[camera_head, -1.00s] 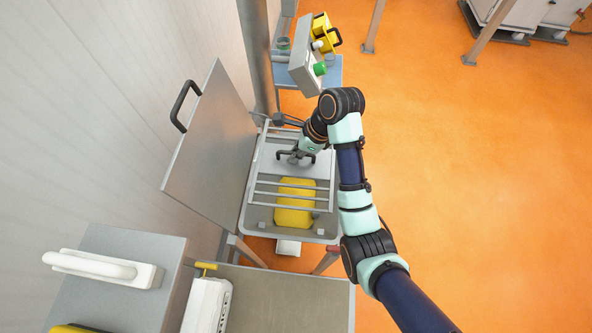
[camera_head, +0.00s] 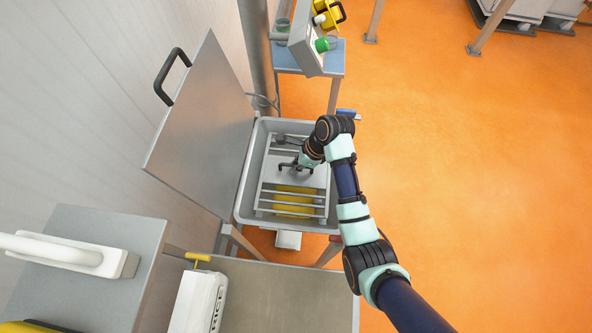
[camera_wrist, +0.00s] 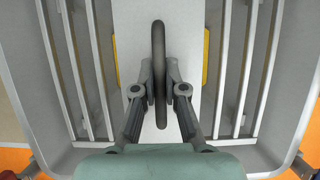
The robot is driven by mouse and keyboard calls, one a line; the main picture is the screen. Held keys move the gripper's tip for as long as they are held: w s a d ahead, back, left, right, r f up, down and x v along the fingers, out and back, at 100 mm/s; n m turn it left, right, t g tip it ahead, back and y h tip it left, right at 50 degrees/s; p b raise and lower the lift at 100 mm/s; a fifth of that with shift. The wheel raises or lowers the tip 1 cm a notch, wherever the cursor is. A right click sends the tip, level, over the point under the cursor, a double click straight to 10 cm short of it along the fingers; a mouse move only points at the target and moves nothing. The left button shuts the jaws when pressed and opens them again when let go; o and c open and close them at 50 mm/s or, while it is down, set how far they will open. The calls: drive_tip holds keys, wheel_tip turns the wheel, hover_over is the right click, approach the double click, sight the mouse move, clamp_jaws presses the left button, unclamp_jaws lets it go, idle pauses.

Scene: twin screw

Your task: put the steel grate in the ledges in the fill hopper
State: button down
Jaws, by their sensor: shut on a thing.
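The steel grate (camera_head: 306,179) has a flat plate across its middle and parallel bars on both sides. It lies within the walls of the grey fill hopper (camera_head: 245,200). A dark arched handle (camera_wrist: 158,45) stands on the plate. My gripper (camera_head: 296,166) is shut on this handle from above. In the wrist view, the fingers of my gripper (camera_wrist: 159,88) press on the handle from both sides. The ledges are not clearly visible, so I cannot tell whether the grate rests on them. Something yellow (camera_head: 293,210) shows beneath the bars.
A hinged steel lid (camera_head: 204,125) stands open at the hopper's left. A control box (camera_head: 304,48) with a green button stands behind the hopper. A bench (camera_head: 290,290) with a white device (camera_head: 198,303) is in front.

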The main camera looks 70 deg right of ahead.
wheel_tip(320, 180, down, 3)
drive_tip(key=shift+f+b, duration=0.15)
drive_tip(key=shift+b, duration=0.15)
drive_tip(key=c, duration=1.2)
unclamp_jaws()
drive_tip(key=shift+f, duration=0.15)
drive_tip(key=p+v, duration=0.2)
drive_tip(key=v, duration=1)
drive_tip(key=shift+p, duration=0.4)
